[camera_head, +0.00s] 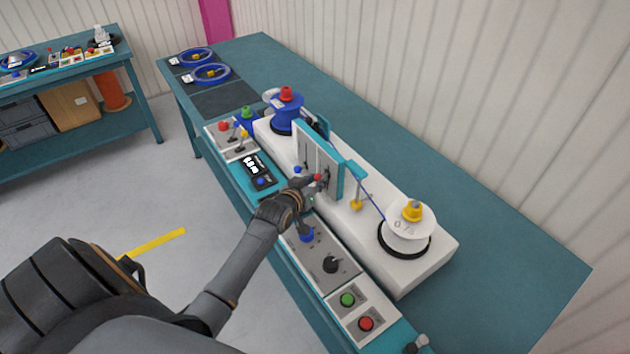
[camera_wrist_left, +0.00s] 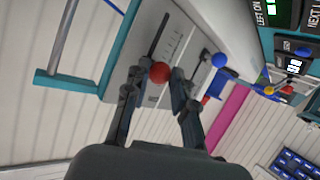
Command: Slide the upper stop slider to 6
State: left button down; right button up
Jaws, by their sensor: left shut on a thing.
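The upright white slider panel (camera_head: 316,148) with teal edges stands on the machine in the head view. It has a red knob (camera_head: 318,177) and a blue knob (camera_head: 297,170). My left gripper (camera_head: 308,184) is at the red knob. In the left wrist view, the fingers of my left gripper (camera_wrist_left: 154,88) are shut around the red knob (camera_wrist_left: 160,72). A slot and scale marks show on the panel (camera_wrist_left: 178,45) beside it, and the blue knob (camera_wrist_left: 219,60) is to the right. The scale numbers are too small to read. My right gripper is not in view.
A blue reel (camera_head: 287,115) stands behind the panel and a white reel (camera_head: 408,228) in front of it. The control console (camera_head: 330,265) with buttons and levers runs along the near table edge. The right side of the teal table (camera_head: 500,235) is clear.

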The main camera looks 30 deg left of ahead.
pick_arm(q)
jog(key=c, duration=1)
grip_release()
jog(key=shift+s, duration=0.1)
jog(key=v, duration=1.2)
jog(key=shift+d, duration=0.1)
